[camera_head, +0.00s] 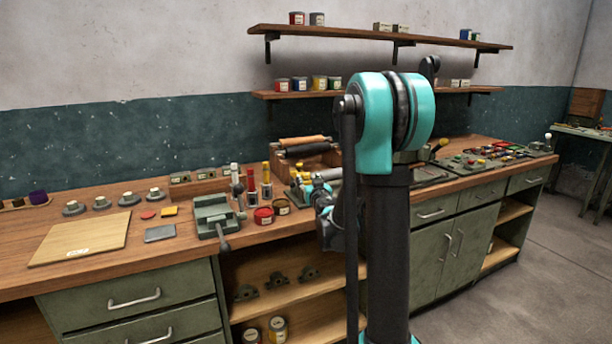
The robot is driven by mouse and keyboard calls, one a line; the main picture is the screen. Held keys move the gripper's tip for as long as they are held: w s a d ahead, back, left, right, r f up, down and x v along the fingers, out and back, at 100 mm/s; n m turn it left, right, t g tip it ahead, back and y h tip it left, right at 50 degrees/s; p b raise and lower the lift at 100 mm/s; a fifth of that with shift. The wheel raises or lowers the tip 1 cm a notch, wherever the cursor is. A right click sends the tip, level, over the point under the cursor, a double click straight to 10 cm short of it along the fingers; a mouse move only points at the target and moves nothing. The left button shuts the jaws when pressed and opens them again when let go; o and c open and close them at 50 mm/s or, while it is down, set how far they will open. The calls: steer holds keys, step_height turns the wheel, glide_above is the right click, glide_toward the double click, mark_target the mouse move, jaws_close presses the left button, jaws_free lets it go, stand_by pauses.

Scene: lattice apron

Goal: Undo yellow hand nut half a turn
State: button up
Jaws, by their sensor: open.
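I cannot pick out the yellow hand nut for certain. A small yellow part (441,143) shows at the back of the bench just right of my arm, too small to identify. More yellow bits sit on a panel of coloured knobs (474,163) further right. My gripper (328,233) seems to be the small dark end below a teal joint, left of my column, near the bench's front edge. It is open and I see nothing between its fingers. My arm hides part of it and the bench behind.
A green vise (213,217) with its handle stands left of several cans and bottles. A wooden board (82,238) lies on the left of the bench. Two wall shelves (375,35) hang above. Open floor (535,285) shows at the right.

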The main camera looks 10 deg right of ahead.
mark_target(307, 175)
steer(key=w, duration=0.6)
steer(key=shift+a, duration=0.1)
steer(key=shift+s, duration=0.1)
jaws_close()
